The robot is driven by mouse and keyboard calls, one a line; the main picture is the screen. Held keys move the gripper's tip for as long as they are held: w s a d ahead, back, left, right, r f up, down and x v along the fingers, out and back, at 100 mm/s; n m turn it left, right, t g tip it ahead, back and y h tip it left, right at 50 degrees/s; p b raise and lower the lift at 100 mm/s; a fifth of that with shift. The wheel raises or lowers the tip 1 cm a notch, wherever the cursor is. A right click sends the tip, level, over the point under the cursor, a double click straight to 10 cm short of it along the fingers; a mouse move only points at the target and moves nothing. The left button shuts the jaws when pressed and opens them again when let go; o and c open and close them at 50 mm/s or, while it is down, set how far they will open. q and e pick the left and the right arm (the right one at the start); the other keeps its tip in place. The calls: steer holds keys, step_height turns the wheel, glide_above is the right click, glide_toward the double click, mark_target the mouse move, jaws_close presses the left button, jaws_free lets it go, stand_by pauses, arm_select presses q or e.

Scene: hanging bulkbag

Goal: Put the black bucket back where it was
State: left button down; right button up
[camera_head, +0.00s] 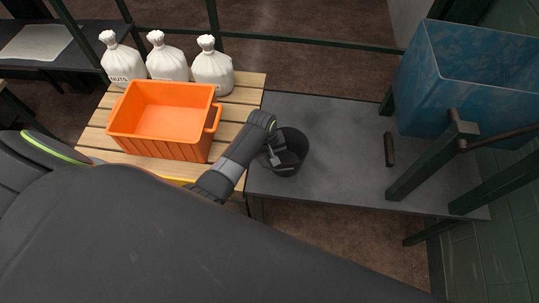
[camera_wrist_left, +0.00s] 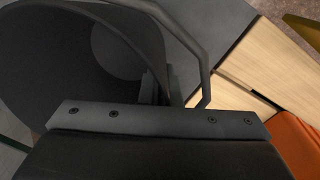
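The black bucket (camera_head: 291,158) is at the left end of the grey table, next to the wooden slatted table. I cannot tell whether it touches the tabletop. My left gripper (camera_head: 273,150) is at the bucket's left rim, with a finger showing against its inside. In the left wrist view the bucket (camera_wrist_left: 60,60) fills the upper left, open side showing, and its thin handle (camera_wrist_left: 203,60) arcs to the right of the rim. The gripper's fingertips are mostly hidden there, so I cannot tell whether they are closed on the rim. My right gripper is not in view.
An orange crate (camera_head: 113,125) and several white sacks (camera_head: 213,68) stand on the wooden table (camera_head: 250,88). A blue container (camera_head: 465,85) in a dark green frame stands over the right of the grey table (camera_head: 340,125). The grey table's middle is clear.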

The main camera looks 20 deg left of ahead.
arm_select(q)
steer(key=shift+f, duration=0.1)
steer(key=c, duration=1.6)
jaws_free()
steer(key=shift+c, duration=0.2)
step_height(320, 180, up, 12)
steer(key=a+p, duration=0.1)
steer(key=shift+s, duration=0.45)
steer(key=shift+a, duration=0.1)
